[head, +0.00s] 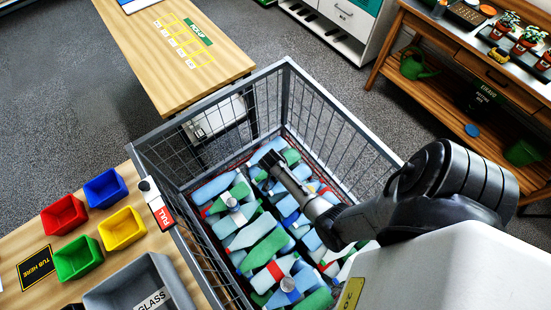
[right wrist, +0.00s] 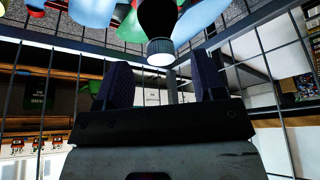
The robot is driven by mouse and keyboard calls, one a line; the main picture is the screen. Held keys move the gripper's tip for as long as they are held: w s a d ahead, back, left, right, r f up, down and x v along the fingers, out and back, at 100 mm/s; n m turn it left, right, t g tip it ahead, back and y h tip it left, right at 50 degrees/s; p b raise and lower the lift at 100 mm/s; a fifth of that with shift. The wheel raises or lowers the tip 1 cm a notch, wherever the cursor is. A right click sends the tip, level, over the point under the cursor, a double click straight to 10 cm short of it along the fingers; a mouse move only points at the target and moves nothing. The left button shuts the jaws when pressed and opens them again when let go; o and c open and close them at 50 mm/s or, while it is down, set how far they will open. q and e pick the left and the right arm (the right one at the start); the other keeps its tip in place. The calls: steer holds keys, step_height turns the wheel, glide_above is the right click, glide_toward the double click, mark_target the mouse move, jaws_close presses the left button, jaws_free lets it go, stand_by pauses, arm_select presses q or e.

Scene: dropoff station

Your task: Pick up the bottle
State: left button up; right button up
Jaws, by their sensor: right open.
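Many plastic bottles (head: 273,243) in blue, green and clear tones lie jumbled in a wire cage; which one is the task's bottle I cannot tell. My right gripper (head: 273,160) reaches from the right over the pile, its jaws too small to read in the head view. In the right wrist view my right gripper (right wrist: 161,78) shows two dark fingers apart. A dark bottle (right wrist: 158,18) with a pale cap (right wrist: 160,52) shows beyond them, cap toward the fingers, apparently not gripped. My left gripper is not in view.
The wire cage (head: 337,107) has tall mesh walls around the pile. At left a wooden table holds red (head: 64,215), blue (head: 105,188), green (head: 77,257) and yellow (head: 122,229) tubs and a grey glass bin (head: 103,297). A plant shelf (head: 455,98) stands at right.

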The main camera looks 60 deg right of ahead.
steer(key=b+x, duration=0.1)
steer(key=x, duration=0.3)
steer(key=shift+w+d, duration=0.1)
steer(key=shift+d, duration=0.15)
steer(key=shift+d+f, duration=0.15)
steer(key=shift+f, duration=0.25)
jaws_close()
